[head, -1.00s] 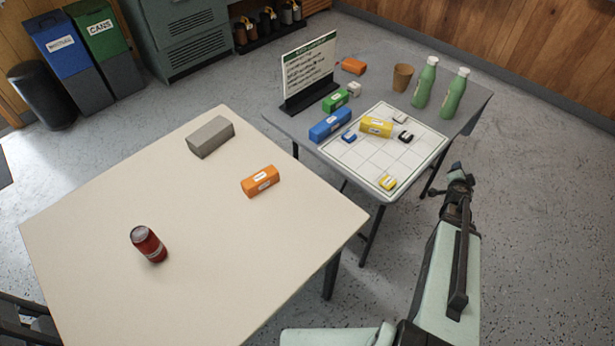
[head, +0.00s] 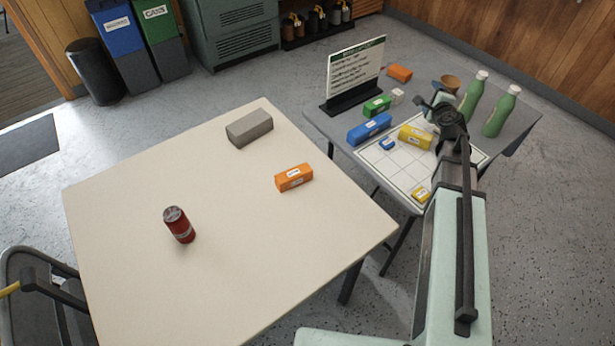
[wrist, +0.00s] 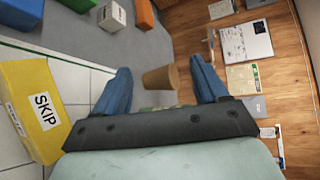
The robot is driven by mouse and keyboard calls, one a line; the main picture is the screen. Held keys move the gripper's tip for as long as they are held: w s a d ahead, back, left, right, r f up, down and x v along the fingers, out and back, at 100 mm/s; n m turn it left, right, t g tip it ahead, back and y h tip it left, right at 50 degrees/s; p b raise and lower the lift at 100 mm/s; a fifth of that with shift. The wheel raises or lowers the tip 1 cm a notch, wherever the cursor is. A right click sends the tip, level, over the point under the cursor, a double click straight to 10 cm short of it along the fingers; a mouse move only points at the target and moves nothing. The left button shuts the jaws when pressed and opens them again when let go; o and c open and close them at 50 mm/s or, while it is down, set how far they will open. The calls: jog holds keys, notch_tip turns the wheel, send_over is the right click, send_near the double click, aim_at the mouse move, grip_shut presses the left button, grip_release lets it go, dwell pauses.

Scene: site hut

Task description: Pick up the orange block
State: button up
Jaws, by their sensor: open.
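One orange block (head: 294,178) with a white label lies on the cream table, right of its middle. A second orange block (head: 399,73) lies at the back of the grey table; an orange block also shows at the top of the wrist view (wrist: 143,13). My gripper (wrist: 160,65) is open, with blue fingers apart and nothing held. In the head view my gripper (head: 438,101) is over the grey table, partly hidden by my wrist. A brown cup (wrist: 160,79) shows beyond the gap between the fingers.
A yellow block (head: 415,137) reading SKIP in the wrist view, a blue block (head: 369,129), a green block (head: 377,106), a sign (head: 355,75) and two green bottles (head: 502,111) crowd the grey table. A red can (head: 179,225) and grey block (head: 249,128) stand on the cream table.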

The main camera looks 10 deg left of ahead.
jog(key=s+a+n+g+y, duration=0.2)
jog(key=a+n+g+y, duration=0.15)
jog(key=a, duration=1.35)
jog(key=n+g+h, duration=0.4)
jog(key=n+g, duration=0.2)
jog(key=g, duration=0.7)
send_near(294, 173)
jog(key=shift+m+y, duration=0.25)
jog(key=shift+m, duration=0.1)
jog(key=f, duration=0.3)
jog(key=a+f, duration=0.1)
jog(key=f, duration=0.1)
jog(key=shift+s+f, duration=0.1)
jog(key=shift+s, duration=0.3)
jog(key=shift+s+f, duration=0.1)
jog(key=shift+f, duration=2.55)
jog(key=c, duration=1.1)
